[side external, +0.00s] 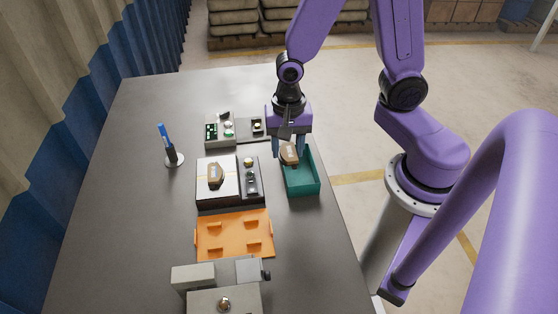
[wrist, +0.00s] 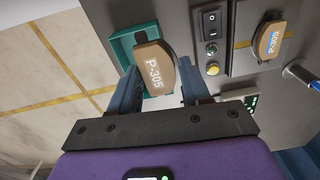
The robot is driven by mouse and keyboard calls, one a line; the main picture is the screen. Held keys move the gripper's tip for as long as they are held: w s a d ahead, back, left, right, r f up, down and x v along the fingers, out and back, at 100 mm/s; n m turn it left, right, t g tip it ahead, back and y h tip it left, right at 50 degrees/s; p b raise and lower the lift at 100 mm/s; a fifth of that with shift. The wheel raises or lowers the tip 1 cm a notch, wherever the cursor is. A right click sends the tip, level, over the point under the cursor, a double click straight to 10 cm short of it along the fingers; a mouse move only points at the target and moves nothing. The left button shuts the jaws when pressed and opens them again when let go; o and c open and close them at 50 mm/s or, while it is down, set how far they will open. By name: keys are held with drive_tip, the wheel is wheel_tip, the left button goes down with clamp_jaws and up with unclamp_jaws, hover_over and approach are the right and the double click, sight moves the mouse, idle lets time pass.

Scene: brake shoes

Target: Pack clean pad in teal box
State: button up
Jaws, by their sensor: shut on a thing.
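My gripper (side external: 289,147) is shut on a tan brake pad (side external: 289,154). In the wrist view the held pad (wrist: 155,68) sits between the fingers (wrist: 160,84), its face marked "P-305" in pale letters with no other mark showing. The teal box (side external: 303,190) is open-topped, and the held pad is over its far end; the gap between them is hard to judge. The box also shows behind the pad in the wrist view (wrist: 122,46). A second tan pad (side external: 216,174) lies on a white plate; in the wrist view this pad (wrist: 270,40) has a blue mark.
A switch panel with buttons (side external: 250,178) adjoins the white plate (side external: 204,188). An orange tray with raised tabs (side external: 234,236) lies nearer. A blue pen stands in a holder (side external: 172,158) at left. Small electronic units (side external: 219,130) stand behind; grey blocks are in front.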

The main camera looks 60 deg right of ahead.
approach(298, 174)
drive_tip(key=shift+f, duration=3.15)
drive_tip(key=o, duration=1.2)
drive_tip(key=c, duration=0.3)
wheel_tip(298, 174, up, 9)
drive_tip(key=shift+d, duration=0.1)
